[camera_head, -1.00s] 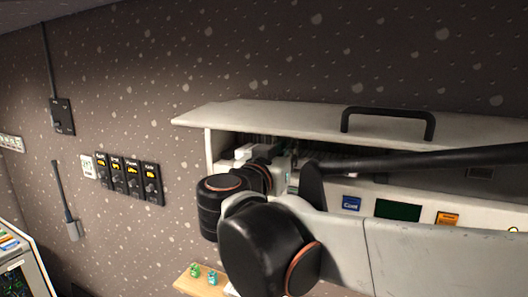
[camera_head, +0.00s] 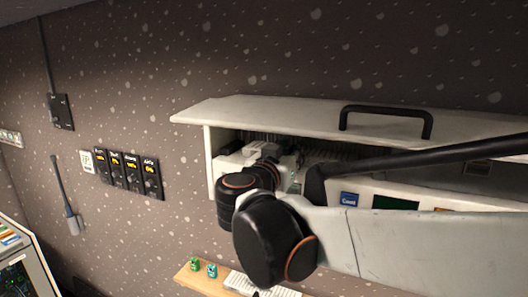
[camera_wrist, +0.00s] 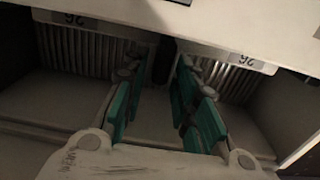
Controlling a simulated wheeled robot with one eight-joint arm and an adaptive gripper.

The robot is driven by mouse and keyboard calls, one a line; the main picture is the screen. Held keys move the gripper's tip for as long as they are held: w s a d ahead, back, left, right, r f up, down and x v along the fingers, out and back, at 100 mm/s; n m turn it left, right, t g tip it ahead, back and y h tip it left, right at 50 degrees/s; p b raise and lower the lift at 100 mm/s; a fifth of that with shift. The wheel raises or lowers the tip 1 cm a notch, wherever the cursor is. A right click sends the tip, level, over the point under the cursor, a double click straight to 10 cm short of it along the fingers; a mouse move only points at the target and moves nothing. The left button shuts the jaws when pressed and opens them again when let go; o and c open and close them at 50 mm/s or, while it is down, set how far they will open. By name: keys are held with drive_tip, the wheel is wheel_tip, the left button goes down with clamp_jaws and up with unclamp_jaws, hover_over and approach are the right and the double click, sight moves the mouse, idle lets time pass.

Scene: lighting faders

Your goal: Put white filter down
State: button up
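My gripper (camera_wrist: 157,78) has teal finger pads and stands open, its two fingers well apart. I see nothing held between them. In the wrist view, ribbed grey-white panels lie beyond the left finger (camera_wrist: 85,50) and beyond the right finger (camera_wrist: 228,78), each below a label read upside down. I cannot tell whether either is the white filter. In the head view, my gripper is inside the open white cabinet (camera_head: 214,165), mostly hidden by my own arm. A pale ribbed piece (camera_head: 262,285) lies on the wooden shelf below; I cannot tell whether it is the filter.
The cabinet lid (camera_head: 290,120) with its black handle (camera_head: 386,121) is raised above my arm. A green and a teal small object (camera_head: 212,271) stand on the wooden shelf (camera_head: 192,279). Fader panels (camera_head: 134,173) are on the wall at left.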

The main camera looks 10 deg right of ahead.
idle(0.3)
drive_tip(key=shift+s+a+r, duration=0.1)
drive_tip(key=shift+s+a, duration=0.05)
drive_tip(key=b+v, duration=0.2)
drive_tip(key=v, duration=1)
drive_tip(key=s+d+f+n+g+y, duration=0.25)
drive_tip(key=d+f, duration=0.25)
drive_tip(key=f, duration=0.3)
drive_tip(key=s+d+f+n+g+y, duration=0.1)
drive_tip(key=s+d+f+g, duration=0.3)
drive_tip(key=f, duration=0.4)
drive_tip(key=s+a+f+n+y, duration=0.1)
drive_tip(key=s+f+n+y, duration=0.2)
drive_tip(key=s+f+y, duration=0.3)
wheel_tip(320, 180, down, 4)
drive_tip(key=shift+s+a+f+n+g+y, duration=0.1)
drive_tip(key=shift+s+a+n+g+y, duration=0.25)
drive_tip(key=shift+g+y, duration=0.15)
